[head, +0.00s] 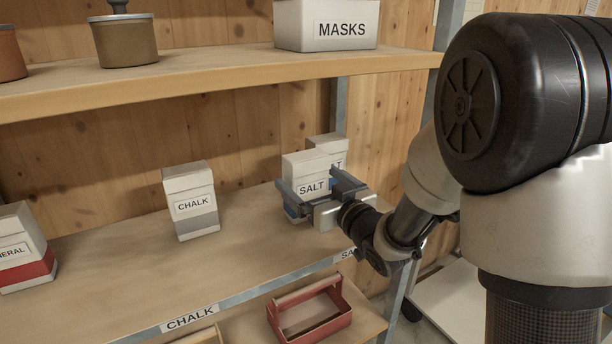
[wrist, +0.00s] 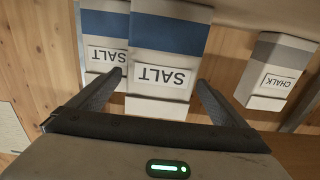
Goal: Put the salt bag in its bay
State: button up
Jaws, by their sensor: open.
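A white salt bag with a blue band (head: 306,165) stands upright on the middle shelf at the right, above the salt label (head: 346,254) on the shelf edge. My gripper (head: 309,177) is open, with one finger at each side of this bag. In the wrist view, which is upside down, the bag (wrist: 167,55) fills the space between the spread fingers (wrist: 158,82). Whether the fingers touch it, I cannot tell. A second salt bag (head: 331,143) stands behind it, partly hidden; it also shows in the wrist view (wrist: 104,45).
A chalk bag (head: 191,205) stands left of the salt, with clear shelf between. A mineral bag (head: 20,250) is at the far left. The upper shelf (head: 220,79) overhangs, holding a masks box (head: 327,22) and pots. A red tray (head: 312,312) sits below the shelf edge.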

jog(key=s+d+r+m+g+h, duration=0.1)
jog(key=s+d+m+h, duration=0.1)
jog(key=s+d+h, duration=0.55)
jog(key=s+d+r+m+g+h, duration=0.1)
jog(key=s+d+m+g+h, duration=0.2)
jog(key=d, duration=0.8)
jog(key=s+f+m+g, duration=0.1)
jog(key=s+g, duration=0.4)
jog(key=s, duration=1.5)
jog(key=shift+s+a+f+m+p, duration=0.15)
jog(key=shift+s+m+p, duration=0.05)
jog(key=shift+m+p, duration=0.2)
